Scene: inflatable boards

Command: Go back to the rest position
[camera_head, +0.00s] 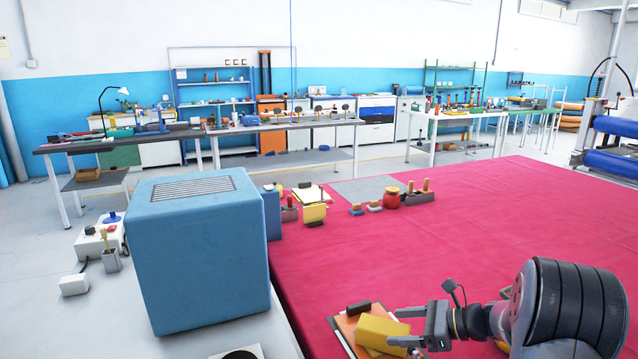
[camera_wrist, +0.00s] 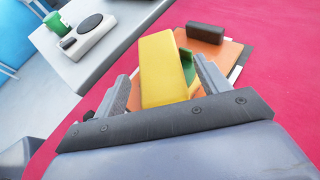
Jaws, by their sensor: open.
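My gripper (camera_head: 402,327) is low over the near edge of the red-covered table (camera_head: 480,240), at the bottom right of the head view. It is open. A yellow block (camera_head: 380,332) lies just left of the fingertips on a small stack of orange and white sheets (camera_head: 345,328). In the wrist view the yellow block (camera_wrist: 160,70) appears between the two fingers (camera_wrist: 160,82); I cannot tell whether they touch it. A green piece (camera_wrist: 188,68) shows beside it, and a dark brown block (camera_wrist: 205,33) lies behind it on the orange sheet.
A large blue box-shaped machine (camera_head: 205,250) stands on the pale bench left of the red table. Small blocks and tools, with a red pot (camera_head: 391,198), sit at the table's far left. The table's middle is clear. A blue roller (camera_head: 610,162) stands at the far right.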

